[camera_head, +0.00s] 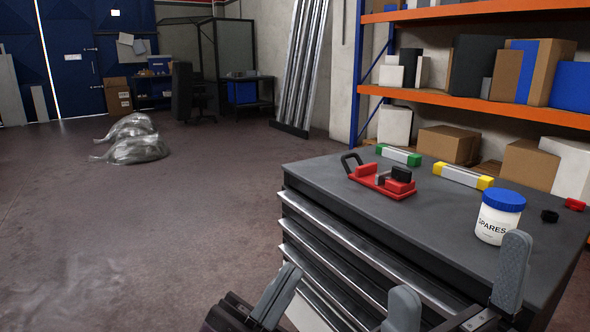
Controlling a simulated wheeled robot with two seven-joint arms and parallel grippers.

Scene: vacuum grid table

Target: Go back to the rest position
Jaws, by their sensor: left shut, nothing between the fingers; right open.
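My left gripper (276,292) is at the bottom middle, in front of the drawer cabinet's left side. Its fingers are together and nothing shows between them. My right gripper (458,278) is at the bottom right, at the near edge of the cabinet top. Its two grey fingers stand wide apart with nothing held between them. Much of both grippers is cut off by the bottom edge.
The grey cabinet top (335,178) carries a red fixture with a black handle (382,181), a green-ended bar (399,155), a yellow-ended bar (463,176), a blue-lidded SPARES jar (497,222), a black block (549,216) and a red block (575,204). Open floor lies left.

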